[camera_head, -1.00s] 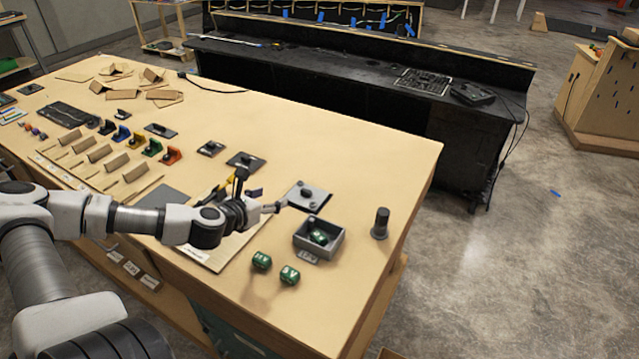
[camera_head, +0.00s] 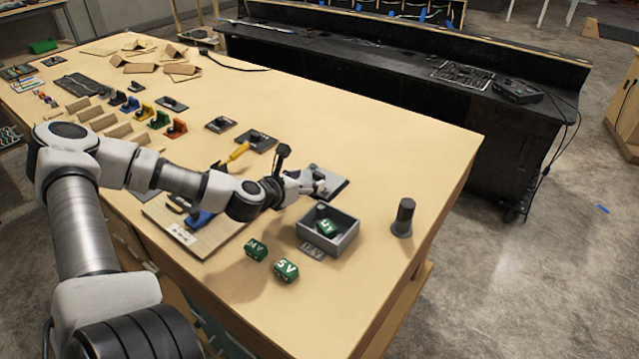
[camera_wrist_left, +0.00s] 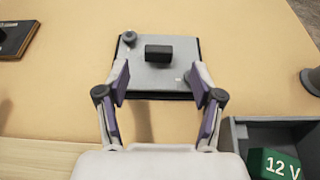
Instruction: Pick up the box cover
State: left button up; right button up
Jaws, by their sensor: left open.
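The box cover (camera_head: 334,180) is a flat grey plate with a dark block-shaped handle, lying on the wooden table. In the left wrist view the cover (camera_wrist_left: 158,76) is straight ahead, its black handle (camera_wrist_left: 158,53) beyond the fingertips. My left gripper (camera_head: 318,182) is open and hovers at the near edge of the cover; in the left wrist view its two fingers (camera_wrist_left: 160,85) stand apart with nothing held. In the head view the gripper hides part of the cover. My right gripper is not in view.
An open grey box (camera_head: 344,240) holding a green 12 V block (camera_head: 327,228) sits close to the cover. Two green blocks (camera_head: 286,270) lie in front of it. A dark cylinder (camera_head: 403,217) stands to the right. A wooden board (camera_head: 195,240) lies under my arm.

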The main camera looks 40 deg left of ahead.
aim_at(317, 175)
pick_arm(q)
jog(key=b+x, duration=0.3)
jog(key=x, duration=0.1)
jog(key=shift+w+a+f, duration=0.1)
jog(key=shift+f, duration=0.05)
jog(key=shift+w, duration=0.35)
jog(key=shift+s, duration=0.15)
jog(key=shift+c, duration=0.6)
grip_shut()
